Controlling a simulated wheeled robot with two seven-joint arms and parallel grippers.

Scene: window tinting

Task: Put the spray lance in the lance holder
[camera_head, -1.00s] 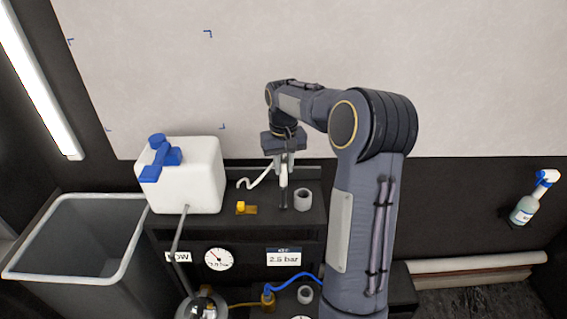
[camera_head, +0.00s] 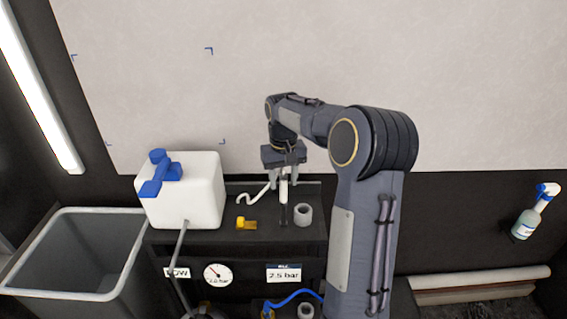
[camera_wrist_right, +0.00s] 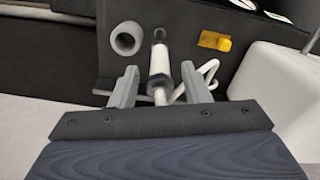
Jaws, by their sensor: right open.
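The spray lance appears to be the slim white cylinder (camera_head: 283,191) with a dark lower end and a curled white hose beside it. It also shows in the right wrist view (camera_wrist_right: 160,62), between the fingers. My right gripper (camera_head: 283,184) is open around it, one finger on each side, with gaps visible in the wrist view (camera_wrist_right: 159,75). The lance's dark end meets a dark narrow fitting (camera_head: 283,214) on the black shelf, which looks like the lance holder; how deep it sits is unclear. My left gripper is not in view.
A white tank (camera_head: 205,190) with a blue cap stands left of the gripper. A yellow valve (camera_head: 246,224) and a grey ring (camera_head: 303,215) flank the fitting. A bin (camera_head: 85,293) is at lower left. A spray bottle (camera_head: 530,220) hangs at right.

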